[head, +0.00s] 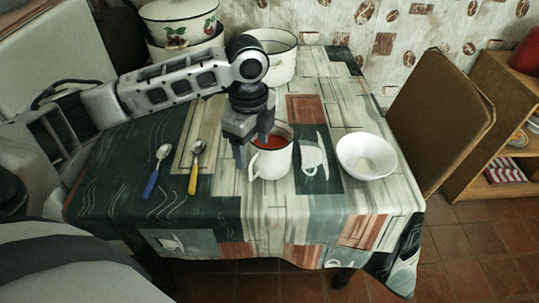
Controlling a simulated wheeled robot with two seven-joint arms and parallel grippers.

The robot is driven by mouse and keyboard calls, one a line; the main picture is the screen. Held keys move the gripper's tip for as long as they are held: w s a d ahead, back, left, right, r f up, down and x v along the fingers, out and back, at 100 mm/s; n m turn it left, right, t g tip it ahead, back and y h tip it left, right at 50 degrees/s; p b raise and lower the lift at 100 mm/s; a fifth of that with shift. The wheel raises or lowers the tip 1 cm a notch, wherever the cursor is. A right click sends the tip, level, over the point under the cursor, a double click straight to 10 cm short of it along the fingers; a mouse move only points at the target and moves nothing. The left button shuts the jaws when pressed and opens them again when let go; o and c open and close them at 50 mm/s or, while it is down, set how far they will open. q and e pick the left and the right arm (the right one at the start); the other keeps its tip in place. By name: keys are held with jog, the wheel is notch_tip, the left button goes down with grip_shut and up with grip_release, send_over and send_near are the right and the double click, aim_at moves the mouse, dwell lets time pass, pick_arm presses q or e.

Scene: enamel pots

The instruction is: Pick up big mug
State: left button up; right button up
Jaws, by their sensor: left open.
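The big mug (272,163) is white enamel with a dark rim and a handle on its front left side. It stands upright on the table and holds a reddish-orange liquid. My left arm comes in from the left, and my left gripper (252,146) points down at the mug's left rim. Its fingers are apart, one at the left outside of the mug and one over the rim area. Whether they touch the mug is hard to tell. My right gripper is not in view.
A white bowl (366,156) stands right of the mug. A blue-handled spoon (156,170) and a yellow-handled spoon (195,166) lie to the left. A white enamel pot (281,60) and stacked pots with a fruit pattern (179,23) stand behind. A brown chair (440,118) is at the right.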

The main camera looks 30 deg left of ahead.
aim_at(255, 160)
pick_arm(q)
notch_tip(255, 160, down, 7)
jog(key=shift+w+d+f, duration=0.1)
jog(key=shift+f, duration=0.1)
grip_shut()
jog(key=shift+r, duration=0.1)
dwell(0.3)
